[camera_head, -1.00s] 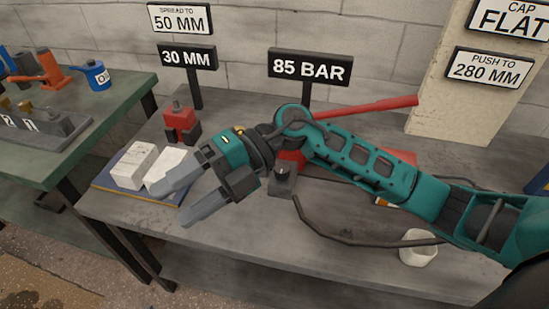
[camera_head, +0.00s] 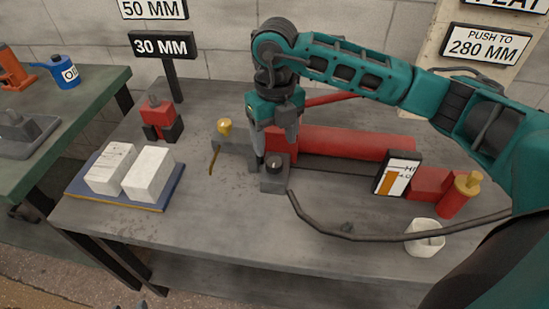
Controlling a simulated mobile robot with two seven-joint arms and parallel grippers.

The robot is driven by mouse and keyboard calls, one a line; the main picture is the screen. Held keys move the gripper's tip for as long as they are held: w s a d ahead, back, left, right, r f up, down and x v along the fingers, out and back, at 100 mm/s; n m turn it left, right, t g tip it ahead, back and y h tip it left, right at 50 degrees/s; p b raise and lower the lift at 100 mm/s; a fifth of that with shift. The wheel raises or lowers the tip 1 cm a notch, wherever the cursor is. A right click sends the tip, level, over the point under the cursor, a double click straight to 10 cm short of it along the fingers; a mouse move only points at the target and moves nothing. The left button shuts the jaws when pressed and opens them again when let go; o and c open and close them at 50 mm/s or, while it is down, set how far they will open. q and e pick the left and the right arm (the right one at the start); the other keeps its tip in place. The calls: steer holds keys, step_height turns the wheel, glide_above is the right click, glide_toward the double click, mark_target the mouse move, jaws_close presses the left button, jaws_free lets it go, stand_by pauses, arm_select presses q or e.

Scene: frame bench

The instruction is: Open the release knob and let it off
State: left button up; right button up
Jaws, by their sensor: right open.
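A dark round knob (camera_head: 275,162) sits on a small grey block (camera_head: 275,181) at the left front of a red hand pump (camera_head: 345,142); I take it as the release knob. My right gripper (camera_head: 275,148) points down right above and behind it. Its jaws are open, one finger at the knob's left and the other behind its right side. I cannot tell whether they touch the knob. A brass knob (camera_head: 224,126) stands on a grey piece further left. I cannot make out my left gripper.
A black hose (camera_head: 345,236) runs from the block past a white cup (camera_head: 424,238). A gauge card (camera_head: 398,175) stands by the pump. White blocks (camera_head: 148,174) lie on a blue board at left, before a red-and-black tool (camera_head: 160,118). The front bench surface is mostly clear.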

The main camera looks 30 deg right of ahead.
mark_target(274, 162)
step_height(274, 162, down, 6)
steer(key=shift+f, duration=0.2)
steer(key=shift+b, duration=0.3)
steer(key=c, duration=1.1)
